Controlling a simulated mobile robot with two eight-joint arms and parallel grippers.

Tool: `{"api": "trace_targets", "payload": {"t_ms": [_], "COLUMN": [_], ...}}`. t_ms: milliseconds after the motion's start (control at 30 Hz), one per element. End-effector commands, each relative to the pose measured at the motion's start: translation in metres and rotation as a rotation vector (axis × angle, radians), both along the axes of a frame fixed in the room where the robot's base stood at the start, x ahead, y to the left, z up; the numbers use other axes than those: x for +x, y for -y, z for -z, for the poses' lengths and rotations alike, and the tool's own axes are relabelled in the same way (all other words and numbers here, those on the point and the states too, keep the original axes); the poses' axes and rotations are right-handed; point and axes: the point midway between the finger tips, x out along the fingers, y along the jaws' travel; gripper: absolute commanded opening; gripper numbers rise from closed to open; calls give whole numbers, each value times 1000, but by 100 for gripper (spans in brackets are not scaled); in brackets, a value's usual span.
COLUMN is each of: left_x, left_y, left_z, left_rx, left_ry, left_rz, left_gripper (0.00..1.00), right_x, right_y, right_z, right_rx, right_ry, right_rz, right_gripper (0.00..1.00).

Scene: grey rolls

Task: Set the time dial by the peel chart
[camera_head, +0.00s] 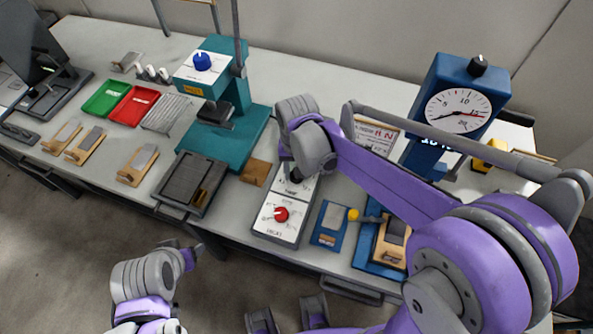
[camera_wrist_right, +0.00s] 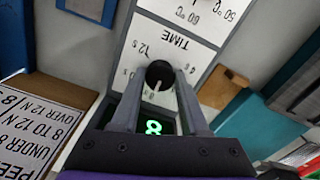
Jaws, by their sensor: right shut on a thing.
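In the right wrist view my right gripper (camera_wrist_right: 160,85) is shut on the black time dial (camera_wrist_right: 159,74), on a white panel marked TIME. A green 8 glows on the display (camera_wrist_right: 153,127) between the fingers. In the head view the chart (camera_head: 374,137) is partly behind my right arm. The gripper hides the time dial there.
The control box (camera_head: 276,230) has a red knob (camera_head: 281,214) at its front. A blue gauge (camera_head: 460,100) with a round face stands right; its digital readout is partly covered by my arm. A teal press (camera_head: 225,100) stands left. Green (camera_head: 105,98) and red (camera_head: 134,106) trays lie beyond.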

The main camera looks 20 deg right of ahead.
Motion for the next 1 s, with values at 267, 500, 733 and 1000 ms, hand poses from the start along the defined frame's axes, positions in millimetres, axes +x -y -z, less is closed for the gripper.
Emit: {"api": "trace_targets", "payload": {"t_ms": [267,500,733,1000], "left_x": [0,0,0,0], "left_y": [0,0,0,0], "left_z": [1,1,1,1], "left_rx": [0,0,0,0], "left_ry": [-1,-1,-1,-1], "left_rz": [0,0,0,0], "left_gripper": [59,59,59,59], "right_x": [0,0,0,0], "right_y": [0,0,0,0], "right_z": [0,0,0,0], "right_rx": [0,0,0,0], "right_ry": [1,1,1,0], "right_rz": [60,67,66,66], "right_gripper": [0,0,52,74]}}
